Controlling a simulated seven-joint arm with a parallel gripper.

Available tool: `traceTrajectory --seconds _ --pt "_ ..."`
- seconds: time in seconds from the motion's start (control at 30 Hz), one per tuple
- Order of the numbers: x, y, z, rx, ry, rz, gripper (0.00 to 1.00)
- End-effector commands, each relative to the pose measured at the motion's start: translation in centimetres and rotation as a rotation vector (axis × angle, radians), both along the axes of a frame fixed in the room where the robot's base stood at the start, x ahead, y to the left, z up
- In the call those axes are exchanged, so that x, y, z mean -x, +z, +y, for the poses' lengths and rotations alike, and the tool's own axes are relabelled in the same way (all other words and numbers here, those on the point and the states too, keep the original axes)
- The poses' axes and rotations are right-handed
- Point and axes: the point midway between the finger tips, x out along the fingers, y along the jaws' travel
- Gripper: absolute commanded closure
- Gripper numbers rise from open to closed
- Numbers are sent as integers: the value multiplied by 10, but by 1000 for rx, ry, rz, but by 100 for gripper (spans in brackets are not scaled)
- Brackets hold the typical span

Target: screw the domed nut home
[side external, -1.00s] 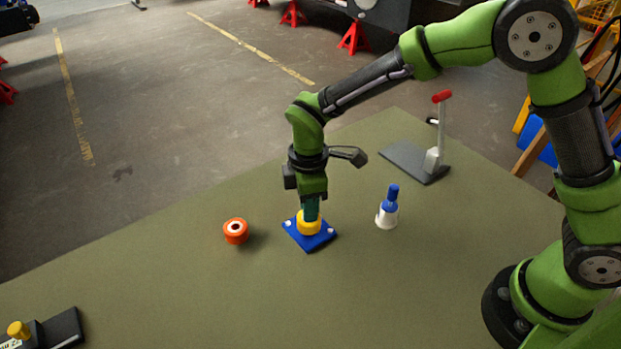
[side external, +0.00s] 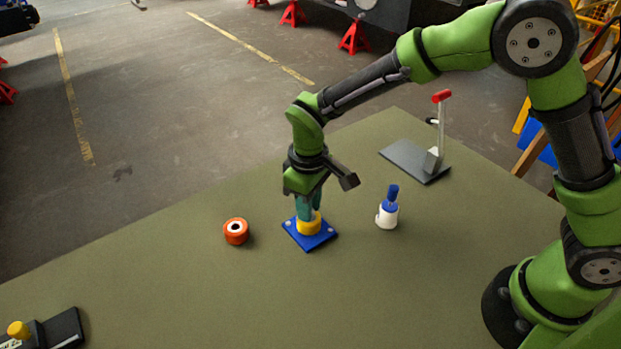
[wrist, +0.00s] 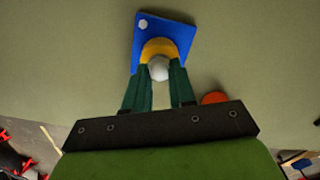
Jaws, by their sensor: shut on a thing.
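The domed nut (wrist: 159,69) shows in the wrist view as a pale rounded top between my fingertips. It sits over a yellow round part (side external: 309,226) on a blue square plate (side external: 296,236), which has pale bolt heads at its corners. The yellow part (wrist: 158,48) and the plate (wrist: 178,27) also show in the wrist view. My gripper (side external: 309,214) points down over the plate, its teal fingers shut on the nut. In the side view the fingers hide the nut, and its thread and seating cannot be seen.
An orange ring-shaped part (side external: 236,231) stands left of the plate. A white bottle-like part with a blue top (side external: 387,214) stands to the right. A grey plate with a red-handled lever (side external: 421,160) is at the back right.

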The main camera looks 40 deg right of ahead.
Motion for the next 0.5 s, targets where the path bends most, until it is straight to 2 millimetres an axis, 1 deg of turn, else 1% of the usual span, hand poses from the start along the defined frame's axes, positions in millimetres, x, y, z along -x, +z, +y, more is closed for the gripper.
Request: traceTrajectory --seconds 0.1,0.17,0.43,0.5 --pt "0 0 0 0 -127 0 100" --pt "0 0 0 0 -159 0 100" --pt "0 0 0 -1 -171 0 100" --pt "0 0 0 0 -201 0 100"
